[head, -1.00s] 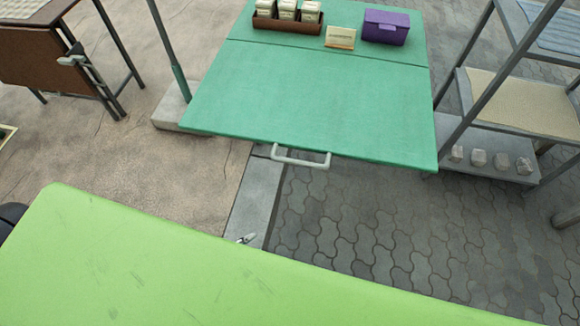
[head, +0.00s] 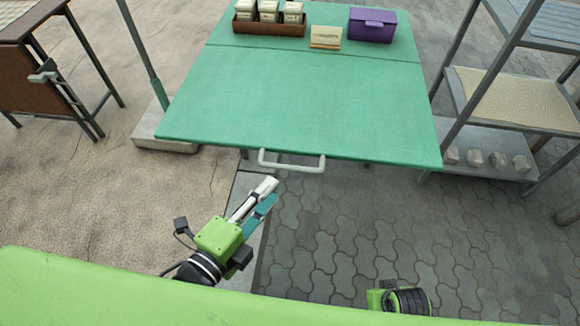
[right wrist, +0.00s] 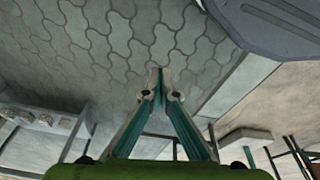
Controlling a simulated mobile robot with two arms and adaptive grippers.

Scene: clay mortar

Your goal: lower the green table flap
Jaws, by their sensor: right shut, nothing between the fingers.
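The green table flap (head: 300,105) is the front panel of the green table, level with the back part behind a seam. A pale handle (head: 292,166) sits on its front edge. My left gripper (head: 272,193) is below and left of the handle in the head view, its fingers pointing toward it, apart from it. Its fingers lie close together, and whether they meet is unclear. My right gripper (right wrist: 160,75) is shut and empty in the right wrist view, over the paving. In the head view only part of my right arm shows at the bottom.
On the table's back part stand a brown tray (head: 237,26) of jars, a small card (head: 326,37) and a purple box (head: 372,24). A grey shelf rack (head: 485,165) stands right, a brown table (head: 30,80) left. A post rises beside the flap's left edge.

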